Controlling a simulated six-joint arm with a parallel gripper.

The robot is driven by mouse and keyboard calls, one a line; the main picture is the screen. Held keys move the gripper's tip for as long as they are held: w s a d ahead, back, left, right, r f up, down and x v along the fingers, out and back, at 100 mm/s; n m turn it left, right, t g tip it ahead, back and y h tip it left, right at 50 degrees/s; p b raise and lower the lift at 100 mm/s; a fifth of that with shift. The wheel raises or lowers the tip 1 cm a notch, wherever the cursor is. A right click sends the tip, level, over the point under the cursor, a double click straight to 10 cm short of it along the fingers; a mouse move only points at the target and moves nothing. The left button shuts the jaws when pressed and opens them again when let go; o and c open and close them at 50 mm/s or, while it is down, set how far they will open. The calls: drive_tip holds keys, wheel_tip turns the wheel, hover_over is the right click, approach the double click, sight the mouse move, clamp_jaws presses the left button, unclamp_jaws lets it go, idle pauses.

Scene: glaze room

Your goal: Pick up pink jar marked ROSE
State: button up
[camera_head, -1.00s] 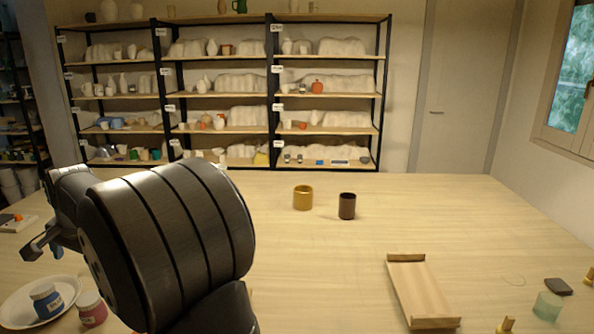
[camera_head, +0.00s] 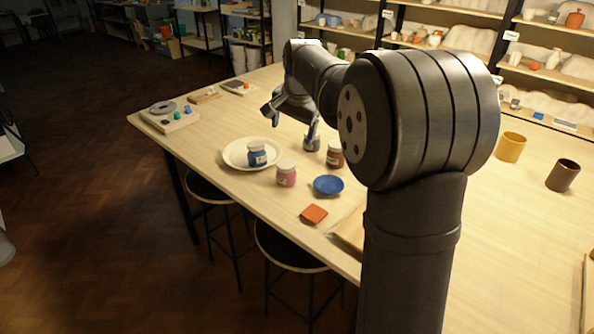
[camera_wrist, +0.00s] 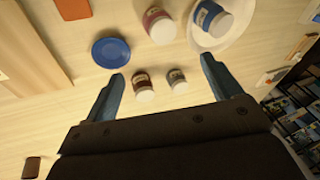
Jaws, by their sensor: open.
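The pink jar (camera_head: 286,177) has a white lid and a pale label too small to read. It stands upright on the table, just outside the white plate. In the wrist view the pink jar (camera_wrist: 155,17) is near the top edge, beyond my fingertips. My gripper (camera_head: 294,123) is open and empty above the table, behind the jars and apart from the pink one. In the wrist view my gripper's (camera_wrist: 162,68) two blue fingers are spread wide, with a brown jar (camera_wrist: 143,84) and a grey jar (camera_wrist: 177,78) showing between them.
A blue jar (camera_head: 257,154) stands on the white plate (camera_head: 234,156), close to the pink jar. A blue dish (camera_head: 328,185) lies to the right, and an orange block (camera_head: 314,214) nearer the table edge. A brown jar (camera_head: 335,155) stands behind the dish. Stools stand below.

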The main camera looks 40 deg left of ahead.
sight(286, 164)
drive_tip(key=w+a+n+g+h, duration=0.25)
drive_tip(key=a+n, duration=0.25)
drive_tip(key=n, duration=1)
drive_tip(key=shift+t+h, duration=0.35)
drive_tip(key=shift+h, duration=0.1)
wheel_tip(286, 164, down, 13)
drive_tip(key=shift+w+a+f, duration=0.1)
drive_tip(key=shift+a+f, duration=0.05)
drive_tip(key=shift+f, duration=0.75)
drive_tip(key=shift+w+a+f, duration=0.1)
drive_tip(key=shift+f, duration=0.75)
drive_tip(key=shift+w+a+f, duration=0.1)
drive_tip(key=shift+a+f, duration=0.05)
drive_tip(key=shift+f, duration=0.75)
drive_tip(key=shift+r, duration=0.1)
drive_tip(key=c, duration=1.2)
